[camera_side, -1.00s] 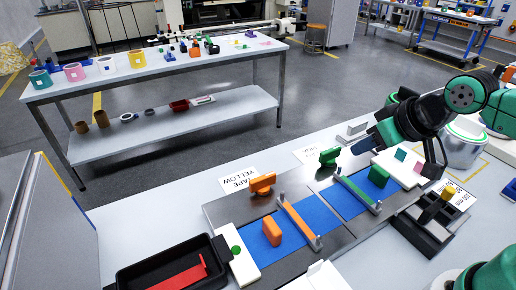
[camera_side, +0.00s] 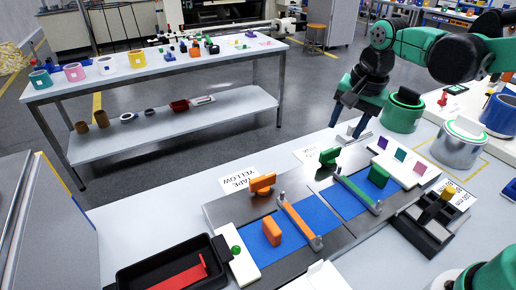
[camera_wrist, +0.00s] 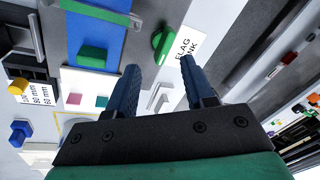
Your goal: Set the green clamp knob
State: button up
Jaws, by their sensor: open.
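The green clamp knob (camera_side: 329,156) stands on the grey plate at the far edge of the right blue pad, beside a printed card. In the wrist view the knob (camera_wrist: 164,40) lies ahead of the fingertips, roughly between their lines. My gripper (camera_side: 347,132) is open and empty, its dark blue fingers pointing down behind the plate, to the right of the knob and apart from it. The wrist view shows the spread fingers (camera_wrist: 159,66) too. A green bar (camera_side: 357,193) crosses the right blue pad, with a green block (camera_side: 378,175) beside it.
A small metal bracket (camera_wrist: 158,98) lies near my fingers. A black tray (camera_side: 130,276) is front left.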

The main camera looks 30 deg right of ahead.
aim_at(331, 150)
jog(key=w+f+m+g, duration=0.1)
jog(key=m, duration=0.1)
jog(key=w+d+f+m+g, duration=0.1)
jog(key=w+m, duration=0.1)
jog(key=m, duration=0.1)
jog(key=shift+d+f, duration=0.1)
jog(key=shift+f, duration=0.3)
jog(key=shift+w+d+f+m, duration=0.1)
jog(key=shift+w+f+m, duration=0.15)
jog(key=shift+f+m, duration=0.35)
jog(key=shift+f, duration=2.5)
grip_shut()
